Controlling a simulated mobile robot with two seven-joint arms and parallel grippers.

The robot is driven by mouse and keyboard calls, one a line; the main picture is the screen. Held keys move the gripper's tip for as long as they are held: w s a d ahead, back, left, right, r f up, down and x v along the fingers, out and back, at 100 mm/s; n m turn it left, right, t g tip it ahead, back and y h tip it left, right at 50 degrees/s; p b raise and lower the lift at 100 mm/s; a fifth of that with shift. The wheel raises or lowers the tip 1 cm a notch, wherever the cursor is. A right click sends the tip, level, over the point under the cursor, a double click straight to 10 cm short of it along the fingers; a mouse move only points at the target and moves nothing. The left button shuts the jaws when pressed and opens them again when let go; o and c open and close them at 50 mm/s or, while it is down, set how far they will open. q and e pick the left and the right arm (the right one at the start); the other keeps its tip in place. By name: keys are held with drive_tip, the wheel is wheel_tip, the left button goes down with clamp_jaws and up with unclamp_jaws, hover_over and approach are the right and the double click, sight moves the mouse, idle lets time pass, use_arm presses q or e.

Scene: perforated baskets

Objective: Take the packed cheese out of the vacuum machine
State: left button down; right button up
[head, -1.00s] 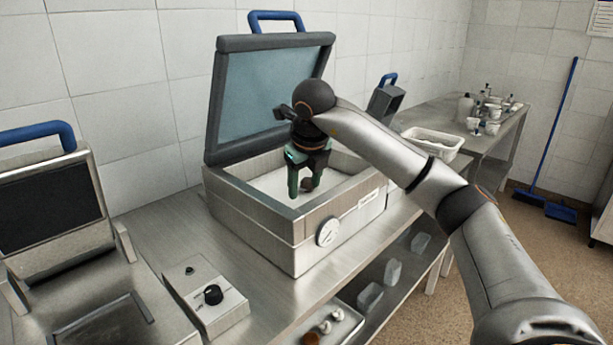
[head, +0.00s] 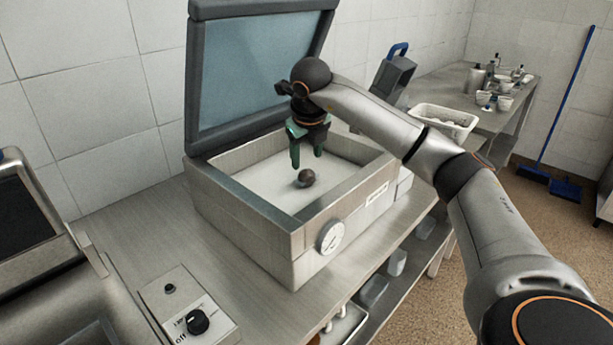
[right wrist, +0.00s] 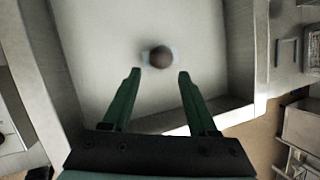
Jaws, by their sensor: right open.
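The vacuum machine (head: 270,232) is a steel box with its glass lid (head: 255,85) raised. The packed cheese (head: 306,178) is a small dark round piece on the pale chamber floor; in the right wrist view the cheese (right wrist: 160,57) has a faint pale-blue edge around it. My right gripper (head: 307,160) is over the chamber, above and just behind the cheese. Its green fingers are open and empty; in the right wrist view the cheese lies beyond the gap between the fingertips (right wrist: 159,72), not between them. My left gripper is not in view.
A pressure gauge (head: 331,236) is on the machine's front. A control box with a black knob (head: 197,321) stands at the lower left. A white tray (head: 443,120) and a side table with bottles (head: 490,85) are at the right. The chamber around the cheese is clear.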

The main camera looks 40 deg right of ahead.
sight(307, 173)
drive_tip(key=x, duration=0.8)
drive_tip(key=shift+d+f+p, duration=0.1)
drive_tip(key=shift+p, duration=0.3)
drive_tip(key=shift+s, duration=0.1)
clamp_jaws()
